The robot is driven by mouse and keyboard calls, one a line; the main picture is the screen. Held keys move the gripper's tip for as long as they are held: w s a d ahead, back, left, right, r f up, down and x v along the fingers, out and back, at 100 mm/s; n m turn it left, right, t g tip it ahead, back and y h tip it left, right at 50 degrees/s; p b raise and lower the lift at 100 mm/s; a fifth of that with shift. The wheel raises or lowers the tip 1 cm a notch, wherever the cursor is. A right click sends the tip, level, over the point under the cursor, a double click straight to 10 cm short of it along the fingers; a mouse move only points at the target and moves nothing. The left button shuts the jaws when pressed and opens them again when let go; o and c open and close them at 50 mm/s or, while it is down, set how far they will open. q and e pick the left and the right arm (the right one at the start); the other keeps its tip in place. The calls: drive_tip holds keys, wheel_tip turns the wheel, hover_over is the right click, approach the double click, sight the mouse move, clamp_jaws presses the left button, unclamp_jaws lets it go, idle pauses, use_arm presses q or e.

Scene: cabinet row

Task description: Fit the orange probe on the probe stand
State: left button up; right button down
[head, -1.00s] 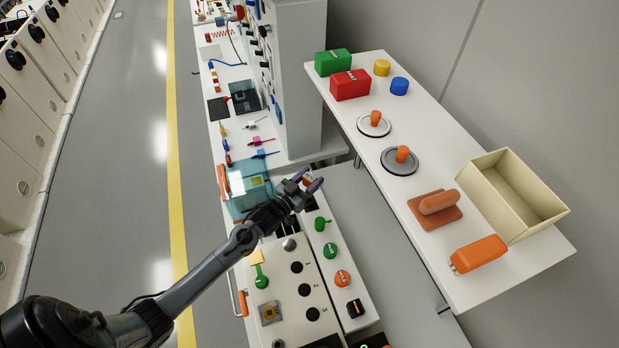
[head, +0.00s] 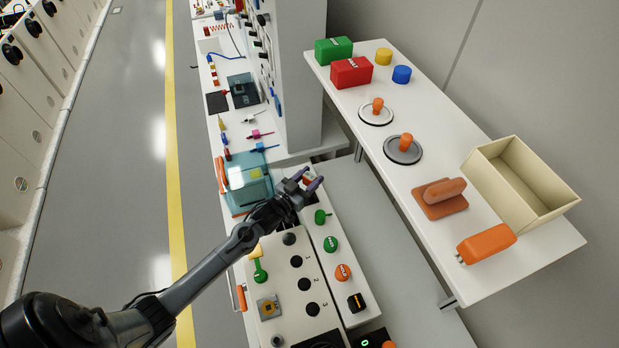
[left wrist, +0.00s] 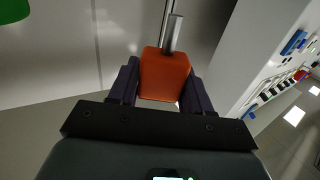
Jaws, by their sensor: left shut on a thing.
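My left gripper (head: 308,181) reaches over the white bench beside the teal clear box. In the left wrist view its fingers (left wrist: 162,75) are shut on the orange probe, an orange block (left wrist: 165,78) with a grey metal rod (left wrist: 174,35) pointing away from the gripper. In the head view the probe is mostly hidden by the fingers. I cannot tell for sure which thing is the probe stand. My right gripper is not in view.
The teal box (head: 248,183) stands left of the gripper. A white panel with black round sockets (head: 305,284) and coloured knobs lies below it. The right shelf holds an orange two-pin tool (head: 486,243), a terracotta block (head: 440,198), and a cream bin (head: 480,183).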

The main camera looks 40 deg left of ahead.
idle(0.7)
use_arm(q)
drive_tip(key=shift+p, duration=0.45)
idle(0.7)
drive_tip(key=shift+f, duration=0.1)
idle(0.3)
drive_tip(key=shift+f+b, duration=0.8)
drive_tip(key=shift+f, duration=0.2)
drive_tip(key=shift+f+b, duration=0.65)
drive_tip(key=shift+f, duration=0.3)
drive_tip(key=o, duration=1.2)
